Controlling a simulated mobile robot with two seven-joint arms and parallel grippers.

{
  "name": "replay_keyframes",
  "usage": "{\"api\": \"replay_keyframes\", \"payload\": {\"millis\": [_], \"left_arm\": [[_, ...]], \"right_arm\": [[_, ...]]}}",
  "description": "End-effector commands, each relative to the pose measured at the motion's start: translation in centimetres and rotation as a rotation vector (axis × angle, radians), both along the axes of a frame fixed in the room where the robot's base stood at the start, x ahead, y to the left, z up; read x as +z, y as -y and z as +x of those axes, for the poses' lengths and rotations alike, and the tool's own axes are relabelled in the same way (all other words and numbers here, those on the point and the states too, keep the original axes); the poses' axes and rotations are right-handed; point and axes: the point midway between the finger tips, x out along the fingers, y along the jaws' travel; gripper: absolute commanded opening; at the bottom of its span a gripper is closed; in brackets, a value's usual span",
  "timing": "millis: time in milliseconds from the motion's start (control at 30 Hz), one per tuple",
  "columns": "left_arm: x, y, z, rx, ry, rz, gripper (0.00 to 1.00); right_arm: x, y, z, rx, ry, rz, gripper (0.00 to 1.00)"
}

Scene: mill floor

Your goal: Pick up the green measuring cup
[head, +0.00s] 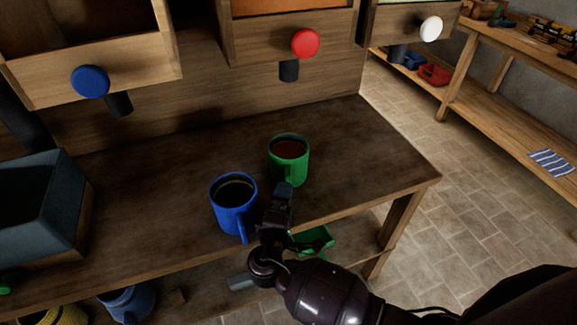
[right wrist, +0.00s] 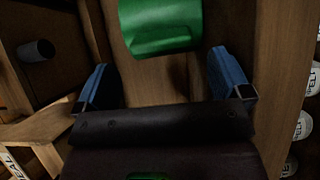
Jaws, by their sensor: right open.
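The green measuring cup (head: 291,172) stands upright on the wooden bench, with reddish-brown contents inside. In the right wrist view the green cup (right wrist: 160,15) is at the top centre, with its handle toward me. My right gripper (head: 284,190) is just in front of the cup in the head view, hiding part of its lower front. In the right wrist view my right gripper (right wrist: 161,72) has its two blue fingers wide apart, with nothing between the tips; the cup lies just beyond them. My left gripper is not in view.
A blue cup (head: 234,213) with dark contents stands close left of my right gripper. A dark bin (head: 40,205) sits at the left. Dispensers with blue (head: 90,81), red (head: 305,43) and white (head: 431,28) knobs hang above. The bench (head: 375,150) is clear right of the green cup.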

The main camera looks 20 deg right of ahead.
Motion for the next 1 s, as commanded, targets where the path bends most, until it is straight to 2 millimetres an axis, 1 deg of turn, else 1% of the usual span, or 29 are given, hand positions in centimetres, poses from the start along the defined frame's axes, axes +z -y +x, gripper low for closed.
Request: {"api": "replay_keyframes", "payload": {"millis": [200,300,433,667,700,967,1000], "left_arm": [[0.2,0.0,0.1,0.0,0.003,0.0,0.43],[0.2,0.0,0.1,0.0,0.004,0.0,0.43],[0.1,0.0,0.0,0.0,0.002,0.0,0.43],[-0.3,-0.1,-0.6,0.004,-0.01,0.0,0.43],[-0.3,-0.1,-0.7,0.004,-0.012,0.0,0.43],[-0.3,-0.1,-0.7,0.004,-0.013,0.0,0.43],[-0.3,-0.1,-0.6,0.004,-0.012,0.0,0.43]], "right_arm": [[0.1,1.8,2.9,-0.002,0.003,-0.002,0.96],[0.1,2.4,4.0,0.0,0.002,-0.002,0.96],[0.1,2.8,4.7,-0.001,0.0,0.0,0.96],[0.1,2.9,4.8,-0.001,0.001,0.001,0.96],[0.1,2.9,4.8,-0.001,0.001,0.001,0.94],[0.0,2.9,4.8,-0.001,0.001,0.001,0.54],[0.0,2.9,4.8,-0.001,0.001,0.001,0.48]]}}
